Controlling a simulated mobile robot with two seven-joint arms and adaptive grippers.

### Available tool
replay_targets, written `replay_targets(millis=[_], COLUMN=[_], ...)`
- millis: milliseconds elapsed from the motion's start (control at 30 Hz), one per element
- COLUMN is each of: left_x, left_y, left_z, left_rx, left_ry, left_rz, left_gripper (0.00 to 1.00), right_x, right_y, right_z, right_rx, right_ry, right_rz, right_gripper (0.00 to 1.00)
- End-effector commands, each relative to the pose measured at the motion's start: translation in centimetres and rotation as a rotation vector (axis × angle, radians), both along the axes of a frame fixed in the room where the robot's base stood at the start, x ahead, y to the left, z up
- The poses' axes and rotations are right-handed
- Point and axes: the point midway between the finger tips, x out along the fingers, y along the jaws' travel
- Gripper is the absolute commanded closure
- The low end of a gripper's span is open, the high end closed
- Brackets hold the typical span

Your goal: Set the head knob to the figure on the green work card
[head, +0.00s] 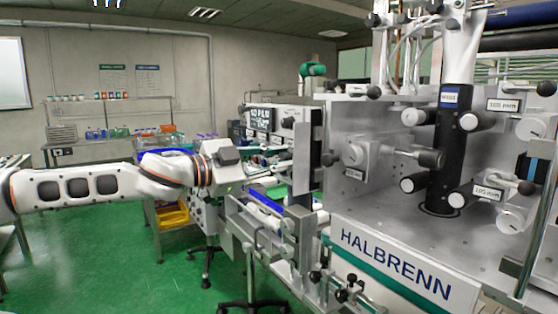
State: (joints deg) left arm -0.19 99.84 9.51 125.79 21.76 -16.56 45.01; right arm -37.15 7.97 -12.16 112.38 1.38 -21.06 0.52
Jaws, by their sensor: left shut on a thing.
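My left gripper (282,165) reaches in from the left at the side of the machine's control head. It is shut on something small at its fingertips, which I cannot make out. A dark round knob (288,122) sits on the control panel above the gripper; its setting is not legible. Whether this is the head knob I cannot tell. A sheet with a green header (112,77) hangs on the back wall beside a blue-headed one; its print is too small to read. No other green card is clear. My right gripper is not in view.
The HALBRENN machine (396,264) fills the right side, with rollers, handles and tags reading 105 mm (506,105). Green floor (90,260) is free at lower left.

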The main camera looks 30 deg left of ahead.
Motion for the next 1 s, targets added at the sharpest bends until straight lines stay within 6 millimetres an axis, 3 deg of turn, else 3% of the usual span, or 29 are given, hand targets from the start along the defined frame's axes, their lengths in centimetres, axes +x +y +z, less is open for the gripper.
replay_targets(millis=[400,933,967,1000], left_x=[0.01,-0.01,-0.01,-0.01], left_y=[-0.01,-0.02,-0.02,-0.02], left_z=[-0.06,-0.05,-0.05,-0.05], left_rx=[0.169,0.190,0.190,0.189], left_ry=[-0.069,-0.079,-0.079,-0.079], left_rz=[0.001,0.000,0.000,0.000], left_gripper=[1.00,1.00,0.78,0.73], right_x=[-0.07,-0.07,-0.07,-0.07], right_y=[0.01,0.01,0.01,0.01], right_z=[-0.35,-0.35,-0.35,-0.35], right_rx=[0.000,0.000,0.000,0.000], right_ry=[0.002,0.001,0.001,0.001], right_rz=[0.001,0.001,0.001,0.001], right_gripper=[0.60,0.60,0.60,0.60])
